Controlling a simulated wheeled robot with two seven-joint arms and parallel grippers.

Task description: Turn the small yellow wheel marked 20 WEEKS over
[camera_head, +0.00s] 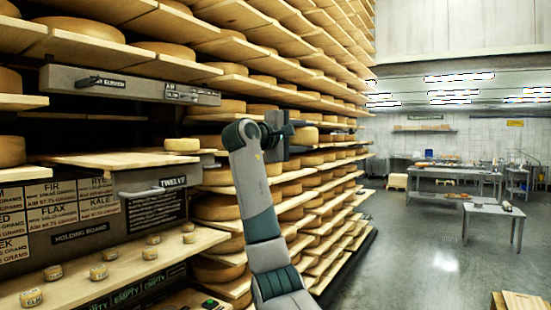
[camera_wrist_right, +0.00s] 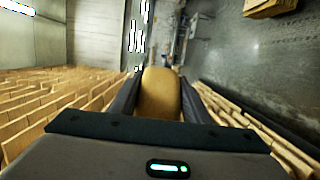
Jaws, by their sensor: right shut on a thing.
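My right gripper (camera_head: 290,132) is raised in front of the shelves and shut on a small yellow wheel (camera_head: 306,136). In the right wrist view the same wheel (camera_wrist_right: 160,94) sits between the two dark fingers, its rounded side showing. It looks clear of any board. I cannot read a 20 WEEKS mark on it in either view. Another small yellow wheel (camera_head: 182,145) lies flat on a board at the left, apart from the gripper. My left gripper is not in view.
Tall shelves of large cheese wheels (camera_head: 216,207) fill the left and middle. A pale board (camera_head: 110,160) sticks out at the left, with bare wood on top. Several small labelled cheeses stand on a lower board (camera_head: 190,248). Open floor (camera_head: 400,260) and tables lie at the right.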

